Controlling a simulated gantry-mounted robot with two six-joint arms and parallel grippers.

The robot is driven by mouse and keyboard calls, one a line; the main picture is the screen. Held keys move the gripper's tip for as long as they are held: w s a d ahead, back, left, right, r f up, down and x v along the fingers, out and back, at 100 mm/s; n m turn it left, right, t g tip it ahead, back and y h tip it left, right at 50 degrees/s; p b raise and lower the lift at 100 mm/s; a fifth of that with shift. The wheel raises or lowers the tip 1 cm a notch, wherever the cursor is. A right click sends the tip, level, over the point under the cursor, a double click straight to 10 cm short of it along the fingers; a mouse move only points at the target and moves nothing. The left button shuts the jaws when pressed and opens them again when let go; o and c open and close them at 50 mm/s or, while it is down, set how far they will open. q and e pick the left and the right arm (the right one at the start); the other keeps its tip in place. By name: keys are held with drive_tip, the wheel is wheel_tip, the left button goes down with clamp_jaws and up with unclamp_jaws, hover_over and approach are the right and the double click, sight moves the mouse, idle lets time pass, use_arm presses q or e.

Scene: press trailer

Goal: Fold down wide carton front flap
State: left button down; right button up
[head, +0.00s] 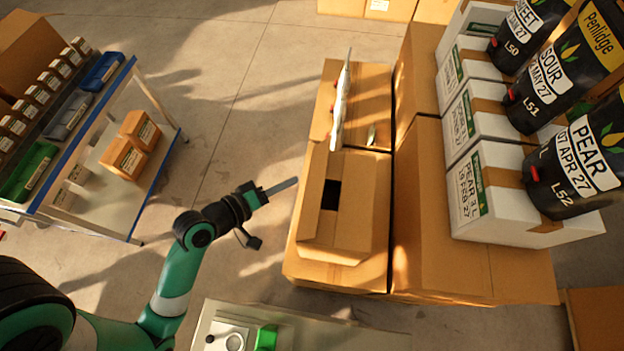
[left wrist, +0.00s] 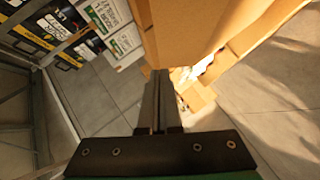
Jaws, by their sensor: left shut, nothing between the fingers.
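The wide brown carton (head: 356,208) sits on a larger brown box in the middle of the head view. Its top flaps lie mostly over, with a dark gap (head: 331,194) between them. A narrow flap (head: 333,255) shows along its near edge; I cannot tell its exact angle. My left gripper (head: 294,182) is shut and empty, just left of the carton and apparently apart from it. In the left wrist view its fingers (left wrist: 160,75) point ahead, with a large brown cardboard face (left wrist: 195,25) beyond them. My right gripper is not in view.
Taller brown boxes (head: 440,210) and white cartons (head: 497,195) with black pouches stand right. A shelf cart (head: 125,200) stands left, and a pale bench (head: 300,325) lies in front. Clear floor separates cart and boxes.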

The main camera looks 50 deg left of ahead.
sight(324, 178)
use_arm(q)
drive_tip(key=w+f, duration=0.1)
drive_tip(key=w+d+f, duration=0.1)
drive_tip(key=w, duration=0.1)
drive_tip(key=w+d+f, duration=0.1)
drive_tip(key=w, duration=0.1)
drive_tip(key=shift+p, duration=0.3)
drive_tip(key=shift+w+d+f, duration=0.25)
drive_tip(key=shift+w+f, duration=0.1)
drive_tip(key=shift+w, duration=0.05)
